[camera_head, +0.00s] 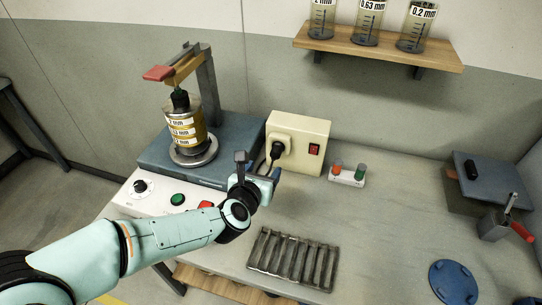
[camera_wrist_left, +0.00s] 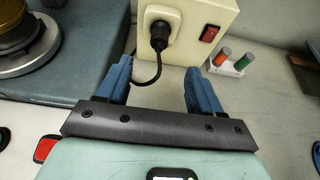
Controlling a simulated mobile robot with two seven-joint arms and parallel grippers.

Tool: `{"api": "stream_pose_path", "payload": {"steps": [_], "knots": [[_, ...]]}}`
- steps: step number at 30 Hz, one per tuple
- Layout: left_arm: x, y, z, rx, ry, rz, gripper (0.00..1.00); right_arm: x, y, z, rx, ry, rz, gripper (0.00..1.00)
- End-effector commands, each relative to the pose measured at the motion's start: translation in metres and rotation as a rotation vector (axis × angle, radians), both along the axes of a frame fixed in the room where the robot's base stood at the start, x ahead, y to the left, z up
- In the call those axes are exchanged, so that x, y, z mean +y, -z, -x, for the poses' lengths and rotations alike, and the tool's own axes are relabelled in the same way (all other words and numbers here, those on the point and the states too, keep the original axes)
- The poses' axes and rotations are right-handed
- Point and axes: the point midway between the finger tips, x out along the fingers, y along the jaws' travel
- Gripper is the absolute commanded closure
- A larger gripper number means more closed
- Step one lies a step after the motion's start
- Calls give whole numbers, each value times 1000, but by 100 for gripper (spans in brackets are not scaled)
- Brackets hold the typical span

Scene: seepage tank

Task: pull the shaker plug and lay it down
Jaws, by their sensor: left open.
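The black shaker plug (camera_head: 277,150) sits in the socket on the front of a cream power box (camera_head: 309,145), with its cord hanging down. In the left wrist view the plug (camera_wrist_left: 160,33) is upper centre, with the cord curving down between my fingers. My left gripper (camera_head: 262,171) is open and empty, just in front of and below the plug. In the left wrist view its two blue fingers (camera_wrist_left: 158,85) are spread wide, apart from the plug. My right gripper is out of view.
A red switch (camera_head: 314,149) is on the box's front, right of the socket. A small holder with red and green pieces (camera_head: 347,175) stands right of the box. A slotted dark rack (camera_head: 293,260) lies at the front. The bench between rack and holder is clear.

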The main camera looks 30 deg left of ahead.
Motion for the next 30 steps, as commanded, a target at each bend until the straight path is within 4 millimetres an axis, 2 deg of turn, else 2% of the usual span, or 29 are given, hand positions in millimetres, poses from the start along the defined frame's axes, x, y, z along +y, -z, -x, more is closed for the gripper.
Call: {"api": "stream_pose_path", "payload": {"steps": [18, 24, 30], "knots": [[24, 42, -97, 2, -2, 0, 34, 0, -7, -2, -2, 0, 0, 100], [27, 48, -111, 1, -2, 0, 34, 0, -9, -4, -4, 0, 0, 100], [28, 49, -113, 1, -1, 0, 34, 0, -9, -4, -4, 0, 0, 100]]}}
